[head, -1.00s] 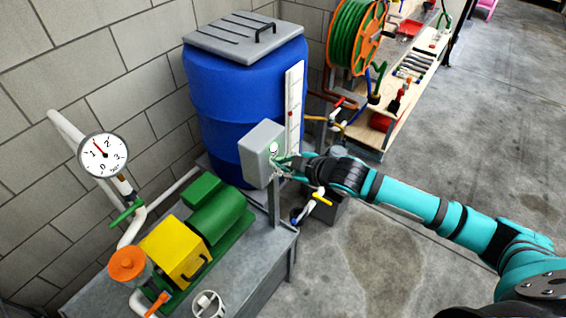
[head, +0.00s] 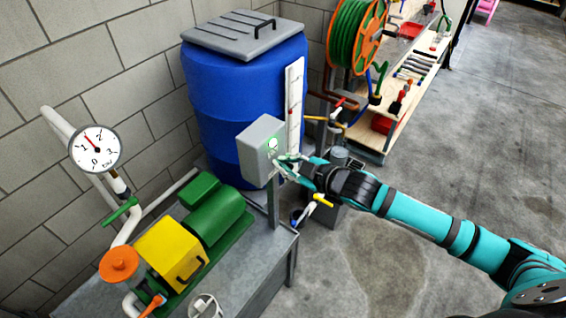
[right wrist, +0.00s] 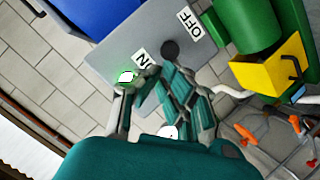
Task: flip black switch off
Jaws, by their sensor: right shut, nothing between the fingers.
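The grey switch box (head: 258,150) stands on a post at the bench's right end, in front of the blue barrel. Its face carries a lit green lamp (head: 272,144). In the right wrist view the black switch (right wrist: 170,50) sits on the box face, between the ON label (right wrist: 145,62) and the OFF label (right wrist: 188,20). Which way it leans is unclear. My right gripper (head: 283,162) is at the box's face; its fingers (right wrist: 149,76) are shut and empty, near the ON label and lamp, just below the switch in that view. Contact cannot be told. My left gripper is not in view.
The blue barrel (head: 245,100) and a white gauge strip (head: 294,105) stand behind the box. A green and yellow pump (head: 175,248) sits on the metal bench at left. A yellow-handled valve (head: 322,200) is below my right gripper. Open floor lies at right.

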